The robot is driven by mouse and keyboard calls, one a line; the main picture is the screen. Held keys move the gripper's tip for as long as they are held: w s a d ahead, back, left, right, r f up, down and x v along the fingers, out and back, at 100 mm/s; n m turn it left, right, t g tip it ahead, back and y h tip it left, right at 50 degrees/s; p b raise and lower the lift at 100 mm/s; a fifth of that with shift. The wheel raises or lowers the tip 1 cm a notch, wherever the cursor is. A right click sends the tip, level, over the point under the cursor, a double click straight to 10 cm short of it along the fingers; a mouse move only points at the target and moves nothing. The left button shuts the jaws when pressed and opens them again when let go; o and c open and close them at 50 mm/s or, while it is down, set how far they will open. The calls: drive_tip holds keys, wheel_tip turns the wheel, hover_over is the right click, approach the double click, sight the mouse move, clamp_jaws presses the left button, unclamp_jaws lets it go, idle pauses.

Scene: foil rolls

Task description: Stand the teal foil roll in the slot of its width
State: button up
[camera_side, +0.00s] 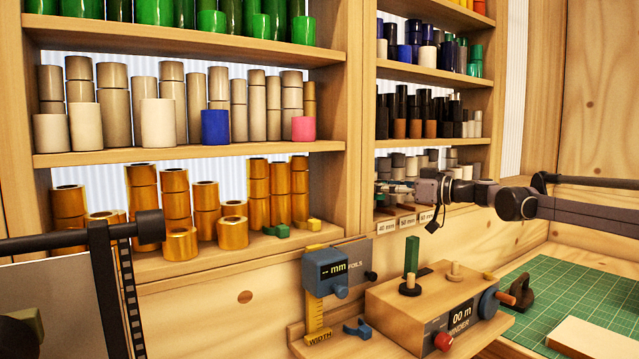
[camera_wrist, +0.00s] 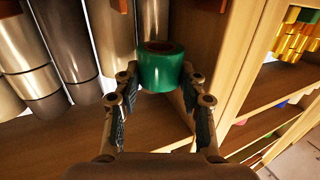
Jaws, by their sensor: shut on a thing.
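The teal foil roll (camera_wrist: 161,72) is a short green-teal cylinder with a dark core hole, seen in the wrist view between the fingertips of my gripper (camera_wrist: 159,85). My gripper is shut on it and holds it in front of a shelf. In the side view my gripper (camera_side: 398,187) is at the lowest compartment of the right-hand shelf; the roll is too small to tell there. Width labels 40 mm (camera_side: 386,226), 50 mm (camera_side: 408,221) and 60 mm (camera_side: 428,215) sit on that shelf's front edge. The slots behind them are hard to make out.
Tall grey rolls (camera_wrist: 65,45) stand close left of the held roll. An upright wooden divider (camera_side: 357,120) separates this shelf from the one with gold rolls (camera_side: 180,243). Below are a blue width gauge (camera_side: 325,270) and a wooden winder box (camera_side: 425,305).

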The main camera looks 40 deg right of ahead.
sight(383, 199)
drive_tip(key=shift+f, duration=2.1)
drive_tip(key=shift+w, duration=0.1)
drive_tip(key=o, duration=1)
drive_tip(key=shift+f, duration=0.15)
drive_tip(key=shift+r, duration=0.2)
drive_tip(key=v, duration=1.2)
